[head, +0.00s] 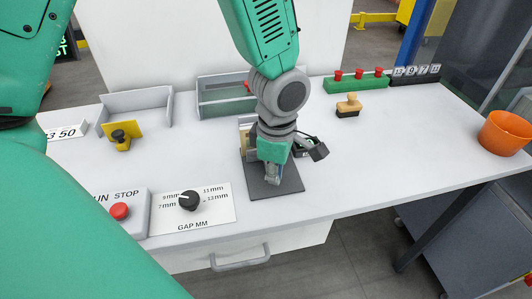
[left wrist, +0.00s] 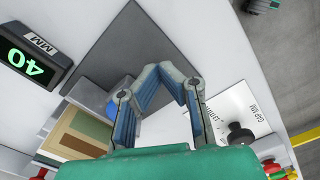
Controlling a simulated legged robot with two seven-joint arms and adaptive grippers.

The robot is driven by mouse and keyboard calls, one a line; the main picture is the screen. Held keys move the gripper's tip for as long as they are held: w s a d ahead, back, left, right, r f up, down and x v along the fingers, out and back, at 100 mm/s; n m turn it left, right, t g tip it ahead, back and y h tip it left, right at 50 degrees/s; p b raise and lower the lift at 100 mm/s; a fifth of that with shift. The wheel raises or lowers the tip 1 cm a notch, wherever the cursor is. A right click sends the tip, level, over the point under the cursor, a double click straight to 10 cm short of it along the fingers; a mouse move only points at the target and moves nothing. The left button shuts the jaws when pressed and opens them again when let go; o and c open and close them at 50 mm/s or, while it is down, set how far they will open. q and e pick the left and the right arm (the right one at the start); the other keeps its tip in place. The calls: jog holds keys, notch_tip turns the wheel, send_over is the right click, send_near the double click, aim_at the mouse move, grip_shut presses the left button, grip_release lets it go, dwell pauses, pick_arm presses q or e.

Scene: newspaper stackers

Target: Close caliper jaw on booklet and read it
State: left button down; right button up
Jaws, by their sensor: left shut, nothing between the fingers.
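My left gripper (head: 273,180) points down over the dark grey plate (head: 290,186), its fingers together and empty. In the left wrist view its fingertips (left wrist: 163,72) meet over that plate (left wrist: 130,45). A tan and green layered block (left wrist: 80,135), possibly the booklet, lies beside the plate, partly hidden by the gripper. A blue part (left wrist: 120,107), possibly of the caliper, shows between the block and the left finger; I cannot tell whether it touches them. A dark display (left wrist: 32,57) shows tilted green digits, apparently 40, marked MM. My right gripper is not in view.
A GAP MM panel with a black knob (head: 189,200) and a red stop button (head: 120,211) lie at the front left. Grey trays (head: 137,105) stand behind. A wooden stamp (head: 348,107) and an orange bowl (head: 505,133) are right. The table's middle right is clear.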

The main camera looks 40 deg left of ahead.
pick_arm(q)
jog(key=shift+d+f, duration=0.3)
jog(key=shift+d, duration=0.2)
jog(key=shift+a+f+b, duration=0.4)
jog(key=shift+f, duration=0.1)
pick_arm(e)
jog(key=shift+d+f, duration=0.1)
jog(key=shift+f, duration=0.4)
pick_arm(q)
jog(key=shift+d+f, duration=0.15)
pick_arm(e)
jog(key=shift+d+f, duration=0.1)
pick_arm(q)
jog(key=shift+d, duration=0.15)
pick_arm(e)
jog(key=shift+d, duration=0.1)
pick_arm(q)
jog(key=shift+r+p, duration=0.4)
jog(key=shift+p, duration=0.15)
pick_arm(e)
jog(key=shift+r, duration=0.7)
pick_arm(q)
jog(key=shift+w+a+p, duration=0.65)
jog(key=shift+w+a, duration=0.9)
jog(key=shift+a, duration=0.3)
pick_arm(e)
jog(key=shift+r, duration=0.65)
pick_arm(q)
jog(key=shift+d, duration=0.1)
